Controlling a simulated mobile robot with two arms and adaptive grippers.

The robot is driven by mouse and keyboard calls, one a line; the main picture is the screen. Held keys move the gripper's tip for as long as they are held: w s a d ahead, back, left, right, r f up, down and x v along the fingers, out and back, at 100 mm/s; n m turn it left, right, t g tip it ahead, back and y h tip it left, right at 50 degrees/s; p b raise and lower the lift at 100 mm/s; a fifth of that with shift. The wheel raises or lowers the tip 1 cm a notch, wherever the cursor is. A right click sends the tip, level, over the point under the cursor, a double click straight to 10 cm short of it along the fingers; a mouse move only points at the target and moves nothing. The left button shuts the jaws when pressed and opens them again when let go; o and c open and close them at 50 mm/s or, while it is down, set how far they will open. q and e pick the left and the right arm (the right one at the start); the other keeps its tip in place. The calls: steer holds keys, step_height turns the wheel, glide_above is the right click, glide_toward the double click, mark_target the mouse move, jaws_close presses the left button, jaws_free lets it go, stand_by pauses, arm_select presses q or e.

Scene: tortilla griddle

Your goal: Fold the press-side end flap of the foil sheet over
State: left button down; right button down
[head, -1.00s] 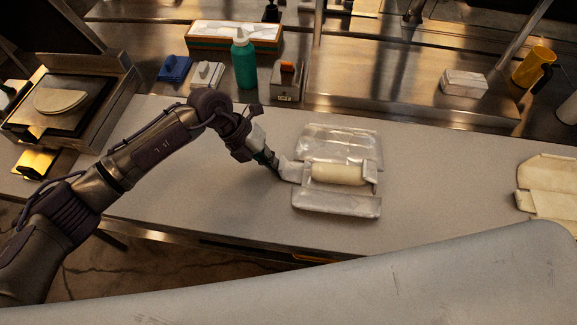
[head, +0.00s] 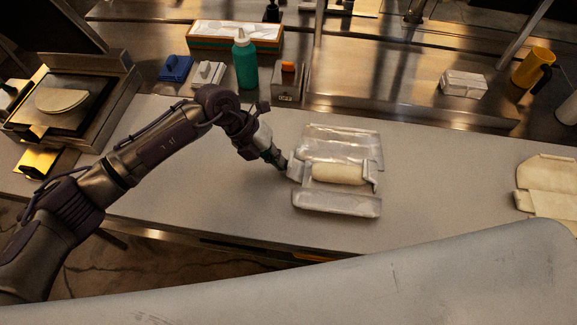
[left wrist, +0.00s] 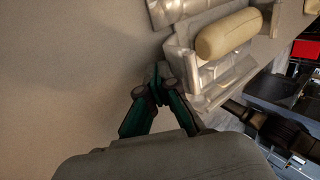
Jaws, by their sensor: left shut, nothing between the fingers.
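The foil sheet (head: 338,205) lies on the pale counter with a rolled tortilla (head: 339,173) across its middle. Its press-side end flap (head: 296,171), on the left, appears tilted up near the left end of the roll. My left gripper (head: 284,166) is shut and empty, with its tips at the outer side of this flap. In the left wrist view, the shut fingertips (left wrist: 158,82) are close to the flap (left wrist: 183,71), with the roll (left wrist: 228,34) just beyond. I cannot tell whether they touch. My right gripper is not in view.
The press (head: 70,105) with a flat tortilla (head: 62,99) stands at the far left. A green bottle (head: 245,62) and small blocks stand behind the counter.

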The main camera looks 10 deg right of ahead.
arm_select(q)
steer(key=shift+s+d, duration=0.25)
steer(key=shift+s+d, duration=0.1)
steer(key=shift+d, duration=0.25)
steer(key=shift+d+r, duration=0.1)
steer(key=shift+d, duration=0.2)
steer(key=shift+d, duration=0.3)
steer(key=shift+s+d, duration=0.1)
